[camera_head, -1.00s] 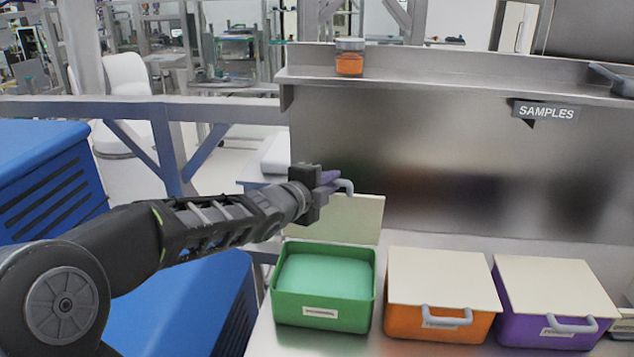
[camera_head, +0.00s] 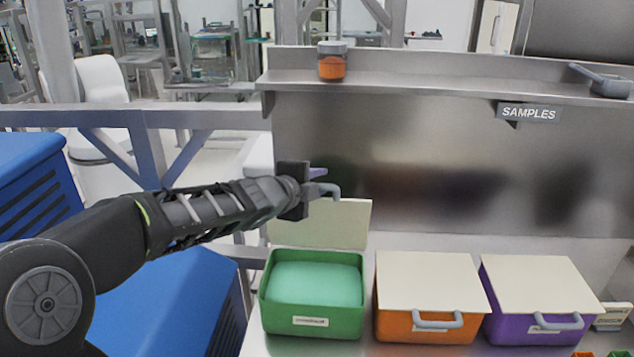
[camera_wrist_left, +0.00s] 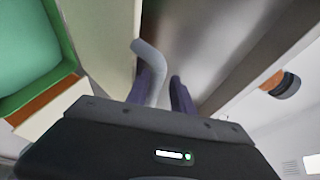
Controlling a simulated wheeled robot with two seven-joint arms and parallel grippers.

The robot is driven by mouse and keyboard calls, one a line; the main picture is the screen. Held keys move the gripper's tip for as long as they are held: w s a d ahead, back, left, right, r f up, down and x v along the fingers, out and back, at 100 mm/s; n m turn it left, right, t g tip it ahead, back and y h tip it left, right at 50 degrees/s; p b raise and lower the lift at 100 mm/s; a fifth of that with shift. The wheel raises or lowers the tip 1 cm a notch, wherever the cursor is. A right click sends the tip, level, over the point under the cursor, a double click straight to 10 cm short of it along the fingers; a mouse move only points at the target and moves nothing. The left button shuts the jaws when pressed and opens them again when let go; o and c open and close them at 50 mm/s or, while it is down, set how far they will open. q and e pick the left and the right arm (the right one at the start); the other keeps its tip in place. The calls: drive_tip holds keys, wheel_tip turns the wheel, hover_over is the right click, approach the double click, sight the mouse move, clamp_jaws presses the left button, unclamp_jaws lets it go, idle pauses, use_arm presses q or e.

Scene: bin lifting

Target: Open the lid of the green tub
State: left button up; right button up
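The green tub (camera_head: 312,319) stands on the bench with its top open and a pale green surface inside. It also shows in the left wrist view (camera_wrist_left: 62,35). Its cream lid (camera_head: 345,224) stands raised at the tub's back edge, with the grey handle (camera_head: 332,189) at its top. My left gripper (camera_head: 318,180) is at that handle. In the left wrist view, the handle (camera_wrist_left: 147,58) reaches between the two purple fingers (camera_wrist_left: 162,88), close to the left one, with a gap beside the right one. My right gripper is out of view.
An orange tub (camera_head: 388,327) and a purple tub (camera_head: 500,329), both with lids down, stand to the right. A steel back panel (camera_head: 450,170) rises behind, with a shelf (camera_head: 430,90) holding an orange jar (camera_head: 332,66). Blue bins (camera_head: 180,300) are at left.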

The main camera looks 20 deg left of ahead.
use_arm(q)
drive_tip(key=shift+o, duration=0.6)
drive_tip(key=p+v, duration=0.2)
drive_tip(key=v, duration=0.6)
drive_tip(key=shift+p, duration=0.4)
drive_tip(key=shift+a, duration=0.1)
drive_tip(key=shift+r, duration=0.1)
